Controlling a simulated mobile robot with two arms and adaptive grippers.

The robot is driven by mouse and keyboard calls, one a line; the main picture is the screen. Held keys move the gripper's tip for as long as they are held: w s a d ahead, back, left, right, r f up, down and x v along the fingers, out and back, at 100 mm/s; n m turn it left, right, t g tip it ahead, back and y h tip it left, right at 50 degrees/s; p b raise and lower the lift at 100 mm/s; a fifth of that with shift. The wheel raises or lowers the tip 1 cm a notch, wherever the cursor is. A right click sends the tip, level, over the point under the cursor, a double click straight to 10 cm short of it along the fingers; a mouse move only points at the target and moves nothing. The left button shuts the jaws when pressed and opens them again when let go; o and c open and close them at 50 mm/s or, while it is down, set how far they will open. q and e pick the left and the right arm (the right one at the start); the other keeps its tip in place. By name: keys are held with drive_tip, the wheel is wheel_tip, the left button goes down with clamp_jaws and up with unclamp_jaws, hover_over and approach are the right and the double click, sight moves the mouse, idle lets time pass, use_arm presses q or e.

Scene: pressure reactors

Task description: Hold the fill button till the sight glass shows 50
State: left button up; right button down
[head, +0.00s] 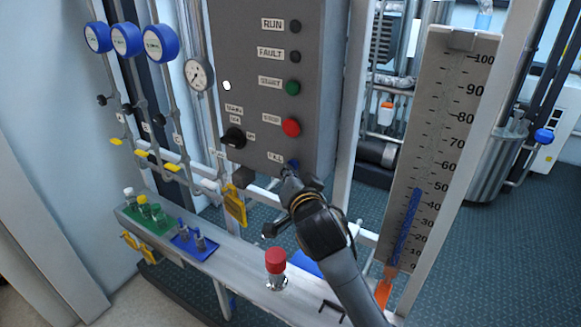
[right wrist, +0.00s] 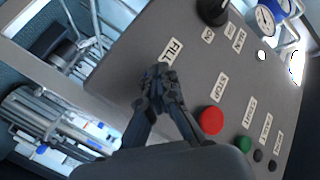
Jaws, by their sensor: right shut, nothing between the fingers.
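The grey control box (head: 235,60) has a FILL label (head: 275,157) at its lower right corner; it also shows in the right wrist view (right wrist: 172,51). The blue fill button (head: 293,163) is mostly hidden behind my right gripper (head: 290,172). That gripper is shut and empty, its tips at the button; in the right wrist view the tips (right wrist: 158,72) sit just below the FILL label and cover the button. I cannot tell how far it is pressed. The sight glass (head: 440,120) holds a blue column (head: 408,220) with its top close to the 50 mark. My left gripper is out of view.
The red stop button (head: 291,127) and green start button (head: 292,88) sit above the fill button. A selector knob (head: 233,138) is to the left.

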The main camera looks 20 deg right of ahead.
idle(0.6)
drive_tip(key=shift+s+a, duration=0.55)
drive_tip(key=shift+a, duration=0.15)
drive_tip(key=s+a, duration=0.1)
drive_tip(key=a, duration=0.1)
drive_tip(key=s+a, duration=0.2)
idle(0.3)
drive_tip(key=shift+f, duration=0.15)
